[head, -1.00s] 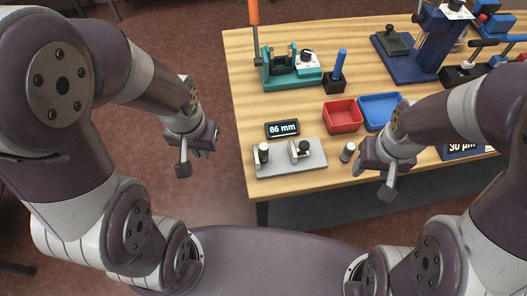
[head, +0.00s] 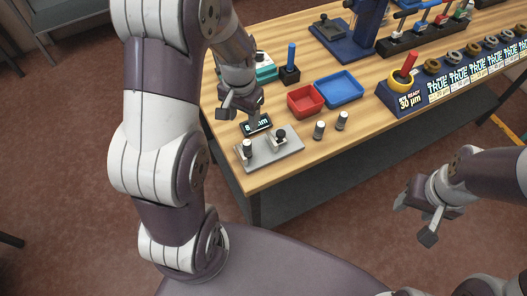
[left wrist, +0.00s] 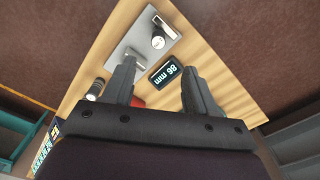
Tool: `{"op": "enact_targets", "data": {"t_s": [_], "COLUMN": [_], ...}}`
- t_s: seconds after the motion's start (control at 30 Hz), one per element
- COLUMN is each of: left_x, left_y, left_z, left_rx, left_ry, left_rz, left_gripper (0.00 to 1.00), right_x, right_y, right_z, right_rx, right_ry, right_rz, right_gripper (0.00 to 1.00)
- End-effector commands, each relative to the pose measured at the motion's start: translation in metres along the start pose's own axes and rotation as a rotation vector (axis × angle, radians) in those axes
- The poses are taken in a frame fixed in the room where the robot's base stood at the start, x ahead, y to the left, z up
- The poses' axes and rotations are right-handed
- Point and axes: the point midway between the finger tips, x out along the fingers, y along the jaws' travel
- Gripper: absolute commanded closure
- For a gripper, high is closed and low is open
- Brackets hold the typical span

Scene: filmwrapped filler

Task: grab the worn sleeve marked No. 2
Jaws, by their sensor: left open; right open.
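My left gripper (head: 240,112) is open and empty, above the 86 mm display (head: 257,125). In the left wrist view one loose sleeve (left wrist: 96,90) shows beside the left finger. My right gripper (head: 415,220) is open and empty, off the table.
A red bin (head: 305,101) and a blue bin (head: 339,88) stand behind the loose sleeves.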

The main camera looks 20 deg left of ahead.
Motion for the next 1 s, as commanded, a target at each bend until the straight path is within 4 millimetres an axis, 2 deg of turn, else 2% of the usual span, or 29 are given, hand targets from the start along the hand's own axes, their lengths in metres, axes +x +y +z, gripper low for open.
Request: {"op": "enact_targets", "data": {"t_s": [0.23,0.47,0.57,0.63,0.77,0.93,1.0], "left_x": [0.051,0.080,0.099,0.113,0.124,0.124,0.124], "left_y": [0.001,0.004,0.007,0.007,0.006,0.006,0.006], "left_z": [0.003,0.002,0.001,0.000,0.000,0.000,0.000], "left_rx": [0.013,0.012,0.012,0.011,0.011,0.011,0.011], "left_ry": [-0.010,-0.009,-0.011,-0.007,-0.004,-0.003,-0.003], "left_rz": [0.003,0.003,0.003,0.002,0.001,0.001,0.001], "left_gripper": [0.43,0.43,0.43,0.43,0.43,0.43,0.66], "right_x": [-0.011,-0.021,-0.032,-0.033,-0.033,-0.032,-0.032], "right_y": [0.000,0.000,0.000,0.000,0.000,0.000,0.000], "right_z": [-0.002,-0.003,-0.004,-0.004,-0.004,-0.004,-0.004], "right_rx": [0.000,0.000,0.000,0.000,0.000,0.000,0.000], "right_ry": [0.001,0.001,0.001,0.001,0.001,0.000,0.000], "right_rz": [0.000,0.000,0.000,0.000,0.000,0.000,0.000], "right_gripper": [0.46,0.46,0.46,0.46,0.46,0.46,0.46]}}
